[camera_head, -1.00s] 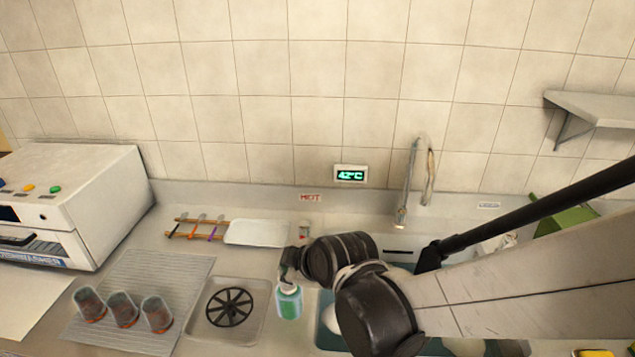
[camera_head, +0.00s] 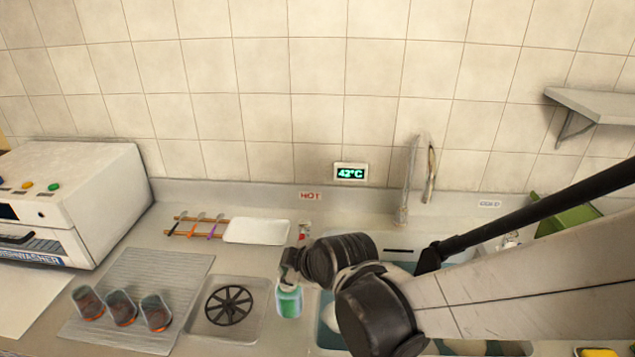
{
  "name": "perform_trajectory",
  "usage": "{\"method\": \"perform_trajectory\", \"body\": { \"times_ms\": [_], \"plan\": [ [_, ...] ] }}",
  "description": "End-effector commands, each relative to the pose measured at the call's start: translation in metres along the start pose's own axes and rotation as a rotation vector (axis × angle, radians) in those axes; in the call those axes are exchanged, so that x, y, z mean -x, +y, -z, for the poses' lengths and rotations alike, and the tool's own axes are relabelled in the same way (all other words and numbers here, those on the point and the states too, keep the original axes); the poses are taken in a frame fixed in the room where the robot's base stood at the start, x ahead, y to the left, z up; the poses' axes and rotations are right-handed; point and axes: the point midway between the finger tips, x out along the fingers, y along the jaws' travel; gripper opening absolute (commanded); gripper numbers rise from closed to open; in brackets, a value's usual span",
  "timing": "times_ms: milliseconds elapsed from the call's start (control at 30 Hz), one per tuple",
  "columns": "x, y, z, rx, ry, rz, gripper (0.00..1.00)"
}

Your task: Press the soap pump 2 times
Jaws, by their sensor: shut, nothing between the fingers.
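The soap bottle (camera_head: 289,302) stands upright on the counter just left of the sink, with green liquid in a clear body. My gripper (camera_head: 287,277) is shut, right above the bottle, and its fingertips hide the pump top. The fingertips appear to meet the top of the bottle; I cannot tell how far the pump is pressed down.
The sink (camera_head: 328,335) lies under my arm, with a faucet (camera_head: 408,180) behind it. Left of the bottle are a drain tray (camera_head: 254,334), several glasses (camera_head: 121,308) on a ribbed mat (camera_head: 180,270), a white board (camera_head: 257,231) and a dishwasher (camera_head: 85,195).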

Motion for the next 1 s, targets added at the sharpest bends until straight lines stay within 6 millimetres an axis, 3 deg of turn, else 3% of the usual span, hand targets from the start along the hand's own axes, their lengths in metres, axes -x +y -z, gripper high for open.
{"method": "perform_trajectory", "body": {
  "times_ms": [700,1000],
  "plan": [
    [-0.0030,-0.0026,-0.0028,0.000,-0.001,0.001,0.00],
    [0.0051,0.0034,0.0033,0.000,-0.001,0.001,0.00]
  ]
}}
